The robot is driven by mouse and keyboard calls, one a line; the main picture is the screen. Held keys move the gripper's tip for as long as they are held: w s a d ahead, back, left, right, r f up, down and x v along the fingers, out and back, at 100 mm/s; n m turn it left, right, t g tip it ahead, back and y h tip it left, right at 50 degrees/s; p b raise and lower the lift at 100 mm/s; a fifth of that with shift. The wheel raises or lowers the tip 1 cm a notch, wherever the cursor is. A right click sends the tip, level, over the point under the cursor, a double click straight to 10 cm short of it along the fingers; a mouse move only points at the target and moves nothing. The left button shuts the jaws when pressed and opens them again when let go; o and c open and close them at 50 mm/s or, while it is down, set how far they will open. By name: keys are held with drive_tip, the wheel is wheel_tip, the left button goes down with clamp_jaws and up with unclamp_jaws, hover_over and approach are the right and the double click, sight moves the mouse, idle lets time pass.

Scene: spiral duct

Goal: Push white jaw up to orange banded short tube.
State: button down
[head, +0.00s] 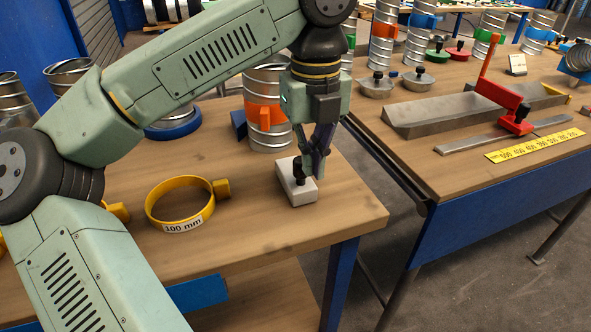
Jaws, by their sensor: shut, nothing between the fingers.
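The white jaw (300,194) is a pale block lying on the near wooden table, close to its right edge. The orange banded short tube (268,133) is a ribbed metal tube with an orange band. It stands upright on the same table, behind the white jaw, with a small stretch of table between them. My gripper (304,178) points down at the white jaw and is shut and empty. Its fingertips are over or against the block; I cannot tell whether they touch. The fingers hide part of the block's top, and my wrist hides part of the area beside the tube.
A blue block (239,124) stands left of the tube. A yellow ring labelled 100 mm (181,204) lies to the left, and a blue ring (173,127) behind. A gap separates this table from the right one, which holds a grey channel (440,112) and a red stop (510,112).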

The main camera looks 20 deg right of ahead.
sight(297, 158)
drive_tip(key=shift+f, duration=0.15)
drive_tip(key=shift+f+b, duration=1.75)
drive_tip(key=shift+f, duration=0.35)
drive_tip(key=shift+w+a+p, duration=0.15)
drive_tip(key=shift+w+p, duration=1.25)
drive_tip(key=shift+w, duration=3.25)
drive_tip(key=shift+s+b, duration=0.45)
drive_tip(key=shift+s, duration=0.85)
wheel_tip(297, 158, up, 9)
drive_tip(key=p, duration=0.6)
drive_tip(key=shift+p, duration=0.3)
